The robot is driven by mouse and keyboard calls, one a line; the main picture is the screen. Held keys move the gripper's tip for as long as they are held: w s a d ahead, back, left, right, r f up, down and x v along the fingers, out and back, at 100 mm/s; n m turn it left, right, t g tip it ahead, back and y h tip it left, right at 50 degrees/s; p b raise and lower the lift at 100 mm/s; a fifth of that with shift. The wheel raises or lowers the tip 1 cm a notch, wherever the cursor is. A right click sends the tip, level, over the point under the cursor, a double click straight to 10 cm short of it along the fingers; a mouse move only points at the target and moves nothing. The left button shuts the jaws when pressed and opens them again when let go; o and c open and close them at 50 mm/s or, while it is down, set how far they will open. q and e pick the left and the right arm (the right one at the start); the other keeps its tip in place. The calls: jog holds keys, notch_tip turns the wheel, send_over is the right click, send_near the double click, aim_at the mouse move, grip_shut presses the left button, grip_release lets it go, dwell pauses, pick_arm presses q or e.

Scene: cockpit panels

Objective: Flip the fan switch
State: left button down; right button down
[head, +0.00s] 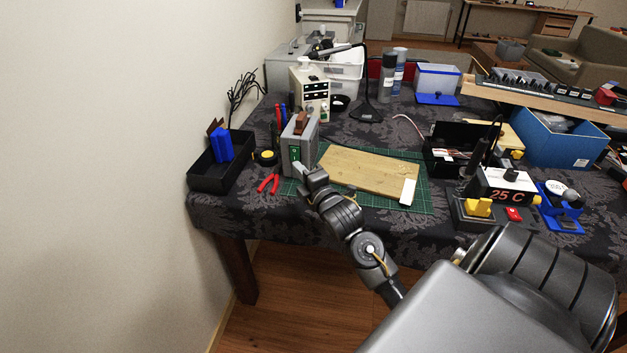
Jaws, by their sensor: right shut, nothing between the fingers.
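A grey box (299,138) with a brown piece on top stands on the left part of the table. A small green switch (295,155) is on its front face. No fan label is legible, and the switch's position is too small to tell. My right gripper (299,171) is shut and empty, with its tip just below and in front of the green switch. I cannot tell whether it touches the box. The gripper hides the lower front of the box. My left gripper is not in view.
A green cutting mat (424,197) with a wooden board (366,170) lies right of the box. Red pliers (268,183) and a black tray (205,178) are to its left. A display panel (503,187) with yellow and red switches stands on the right.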

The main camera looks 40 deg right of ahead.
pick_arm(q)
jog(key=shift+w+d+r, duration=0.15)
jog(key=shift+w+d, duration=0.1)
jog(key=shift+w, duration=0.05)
pick_arm(e)
jog(key=s+a, duration=0.1)
jog(key=s, duration=0.5)
jog(key=shift+s+a+r, duration=0.15)
jog(key=shift+a+r, duration=0.05)
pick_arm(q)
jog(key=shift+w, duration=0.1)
